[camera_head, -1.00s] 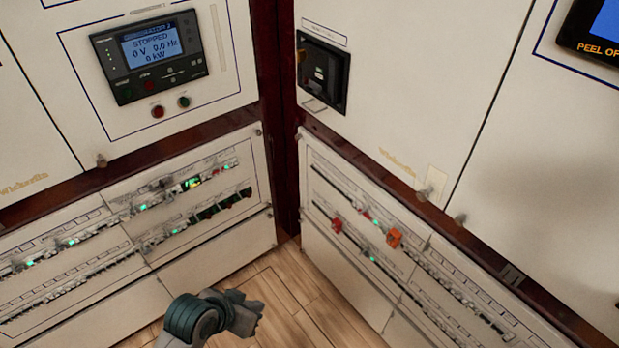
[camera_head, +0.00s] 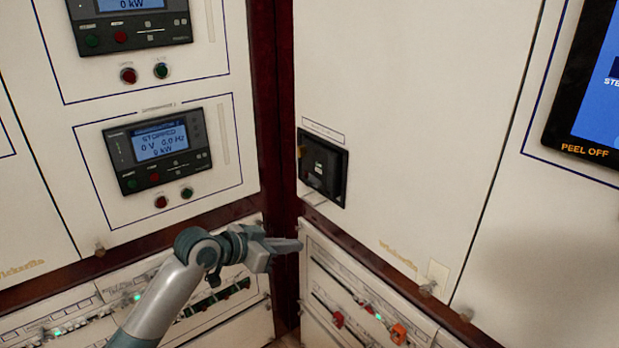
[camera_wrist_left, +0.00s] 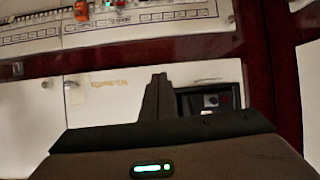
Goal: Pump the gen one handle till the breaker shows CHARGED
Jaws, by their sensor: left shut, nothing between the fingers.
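A black breaker unit (camera_head: 322,168) is set in the white panel right of the corner. Its handle cannot be made out clearly, and its indicator and label are too small to read. It also shows in the left wrist view (camera_wrist_left: 207,98), partly hidden behind my gripper, with the scene upside down. My left gripper (camera_head: 290,245) is shut and empty. It is below and left of the breaker in the head view, near the corner, apart from it. Its closed fingers also show in the left wrist view (camera_wrist_left: 157,88). My right gripper is not in view.
A generator controller (camera_head: 157,147) reading STOPPED is on the left panel. Below are breaker rows with green lights and orange-red parts (camera_head: 398,333). A dark red post (camera_head: 277,100) fills the corner. A blue screen (camera_head: 595,90) is at the right edge. Small knobs (camera_head: 428,288) protrude from the right panel.

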